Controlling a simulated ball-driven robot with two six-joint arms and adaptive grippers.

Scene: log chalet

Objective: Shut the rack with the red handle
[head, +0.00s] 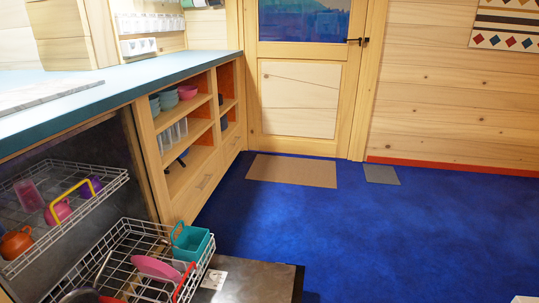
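The lower wire rack (124,232) is pulled out of the dishwasher at the bottom left, over the lowered door (252,279). Its red handle (184,283) is on the rack's right front side. The rack holds a teal container (192,244), a pink dish (156,268) and a dark round item (78,296) cut off by the lower edge. The upper rack (104,174) has a yellow handle (64,198) and holds pink, purple and orange cups. It sits further in than the lower rack. Neither of my grippers is in view.
A teal-topped counter (150,72) with open shelves (188,103) of bowls and glasses runs behind the dishwasher. A wooden door (299,99) stands at the back, with a brown mat (292,170) before it.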

